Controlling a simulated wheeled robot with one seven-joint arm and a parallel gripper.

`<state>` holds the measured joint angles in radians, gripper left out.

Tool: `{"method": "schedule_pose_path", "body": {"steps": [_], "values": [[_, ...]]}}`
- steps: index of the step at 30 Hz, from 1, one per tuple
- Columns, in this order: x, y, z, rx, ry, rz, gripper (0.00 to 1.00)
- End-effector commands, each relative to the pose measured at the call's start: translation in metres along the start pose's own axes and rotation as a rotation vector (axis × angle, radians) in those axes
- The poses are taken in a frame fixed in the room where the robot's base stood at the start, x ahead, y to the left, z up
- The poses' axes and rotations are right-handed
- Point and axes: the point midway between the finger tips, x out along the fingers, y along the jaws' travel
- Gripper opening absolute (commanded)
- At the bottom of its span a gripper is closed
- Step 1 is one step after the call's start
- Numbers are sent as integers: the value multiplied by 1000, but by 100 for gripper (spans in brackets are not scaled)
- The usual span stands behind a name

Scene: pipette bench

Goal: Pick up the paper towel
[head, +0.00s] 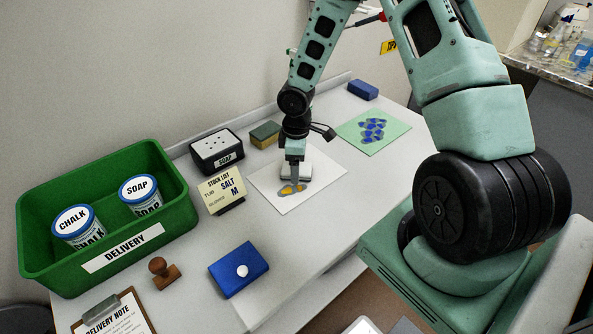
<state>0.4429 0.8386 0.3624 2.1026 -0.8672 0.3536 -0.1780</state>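No paper towel can be made out for certain. The closest match is a white, folded-looking block (303,172) on a white sheet (270,183) in the middle of the bench, partly hidden by my gripper. My gripper (291,184) points straight down over the sheet, in front of the block. Several small orange-yellow pieces (288,190) lie at its tip. I cannot tell whether it touches the block or the pieces, or whether its fingers are apart.
A green delivery crate (188,215) with two tubs stands left. A stock list card (224,188), black soap box (216,150), sponge (265,134), blue box (238,270) and stamp (163,272) surround the sheet. A green sheet (350,132) with blue pieces lies right.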

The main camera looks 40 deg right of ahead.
Motion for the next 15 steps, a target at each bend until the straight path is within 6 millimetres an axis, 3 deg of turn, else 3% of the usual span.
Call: {"method": "schedule_pose_path", "body": {"steps": [9,14,15], "values": [[7,0,0,-1,1,1,78],[7,0,0,-1,0,0,34],[7,0,0,-1,0,0,30]]}}
